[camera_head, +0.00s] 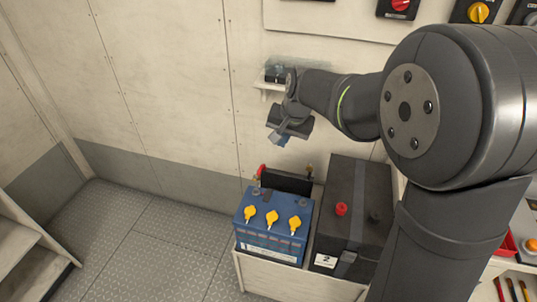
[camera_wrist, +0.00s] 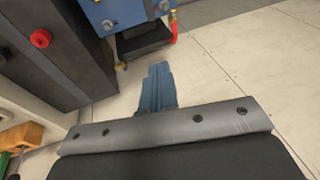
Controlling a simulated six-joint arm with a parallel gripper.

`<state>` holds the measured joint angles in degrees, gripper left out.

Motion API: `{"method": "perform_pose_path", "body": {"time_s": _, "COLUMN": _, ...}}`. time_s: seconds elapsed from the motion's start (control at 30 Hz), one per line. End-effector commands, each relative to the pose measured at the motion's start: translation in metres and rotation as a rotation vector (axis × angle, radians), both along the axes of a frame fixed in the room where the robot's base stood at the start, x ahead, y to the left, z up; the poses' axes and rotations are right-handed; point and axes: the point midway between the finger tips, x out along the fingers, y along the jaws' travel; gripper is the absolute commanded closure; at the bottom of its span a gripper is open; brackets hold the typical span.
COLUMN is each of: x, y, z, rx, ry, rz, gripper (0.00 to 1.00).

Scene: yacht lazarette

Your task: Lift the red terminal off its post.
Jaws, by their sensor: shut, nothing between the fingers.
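The blue battery (camera_head: 270,232) has yellow caps on top and stands in a pale box. The red terminal (camera_head: 262,170) is at its back left corner, beside a black bar-like part (camera_head: 286,182). In the wrist view the red terminal (camera_wrist: 172,27) shows as a red piece at the edge of the blue battery (camera_wrist: 118,12). Its post is too small to make out. My gripper (camera_head: 280,139) is above and behind the battery, apart from the terminal. Its blue-grey fingers (camera_wrist: 158,88) are shut with nothing in them.
A black battery (camera_head: 352,195) with a red cap (camera_head: 341,209) stands right of the blue one. A small wall shelf (camera_head: 268,86) holds a dark item behind my arm. Switches (camera_head: 480,12) are on the wall panel. The plated floor at left is clear.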

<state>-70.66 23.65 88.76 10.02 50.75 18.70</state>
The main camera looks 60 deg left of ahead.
Motion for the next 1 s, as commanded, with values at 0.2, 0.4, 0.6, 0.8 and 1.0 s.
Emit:
{"method": "perform_pose_path", "body": {"time_s": 0.2, "x": -0.010, "y": -0.016, "z": -0.075, "rx": -0.254, "ry": -0.250, "rz": 0.306, "gripper": 1.00}}
{"method": "perform_pose_path", "body": {"time_s": 0.4, "x": -0.012, "y": -0.025, "z": -0.129, "rx": -0.493, "ry": -0.527, "rz": 0.655, "gripper": 1.00}}
{"method": "perform_pose_path", "body": {"time_s": 0.6, "x": -0.018, "y": -0.018, "z": -0.165, "rx": -0.700, "ry": -0.818, "rz": 1.023, "gripper": 1.00}}
{"method": "perform_pose_path", "body": {"time_s": 0.8, "x": -0.041, "y": 0.005, "z": -0.193, "rx": -0.866, "ry": -1.129, "rz": 1.399, "gripper": 1.00}}
{"method": "perform_pose_path", "body": {"time_s": 1.0, "x": -0.084, "y": 0.033, "z": -0.219, "rx": -0.975, "ry": -1.447, "rz": 1.746, "gripper": 1.00}}
